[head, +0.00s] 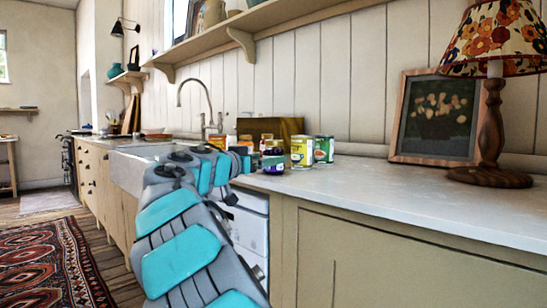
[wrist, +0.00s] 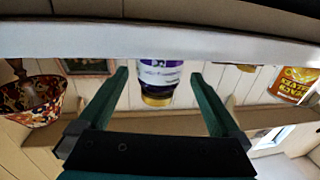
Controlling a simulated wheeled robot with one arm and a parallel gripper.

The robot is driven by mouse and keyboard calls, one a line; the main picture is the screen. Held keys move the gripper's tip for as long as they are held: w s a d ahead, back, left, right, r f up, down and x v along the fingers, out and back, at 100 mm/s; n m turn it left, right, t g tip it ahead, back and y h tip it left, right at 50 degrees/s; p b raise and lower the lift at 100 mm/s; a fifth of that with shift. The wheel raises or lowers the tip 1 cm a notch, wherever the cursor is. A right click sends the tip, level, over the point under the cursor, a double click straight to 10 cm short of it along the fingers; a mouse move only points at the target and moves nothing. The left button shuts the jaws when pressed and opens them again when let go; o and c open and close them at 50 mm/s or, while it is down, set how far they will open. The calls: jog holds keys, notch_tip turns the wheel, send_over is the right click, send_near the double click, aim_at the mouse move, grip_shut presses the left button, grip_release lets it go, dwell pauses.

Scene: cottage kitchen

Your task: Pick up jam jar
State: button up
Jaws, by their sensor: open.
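The jam jar (head: 274,161) is small and dark with a purple and white label, and stands upright at the front of the group of food containers on the counter. In the wrist view, which is upside down, the jar (wrist: 158,82) shows its purple label and gold lid. My gripper (wrist: 160,73) is open, with one dark green finger on each side of the jar in the picture and a visible gap on both sides. Whether the jar is between the fingertips or just beyond them is hard to tell. In the head view my arm partly hides the gripper.
A yellow can (head: 302,152) and a green can (head: 324,149) stand close to the right of the jar. The sink (head: 132,168) is to the left. The counter (head: 380,183) is clear to the right, up to a lamp (head: 491,130) and picture frame (head: 436,117).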

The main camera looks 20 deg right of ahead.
jog(key=x, duration=0.4)
jog(key=shift+d+r, duration=0.1)
jog(key=shift+c, duration=0.2)
grip_shut()
dwell(0.5)
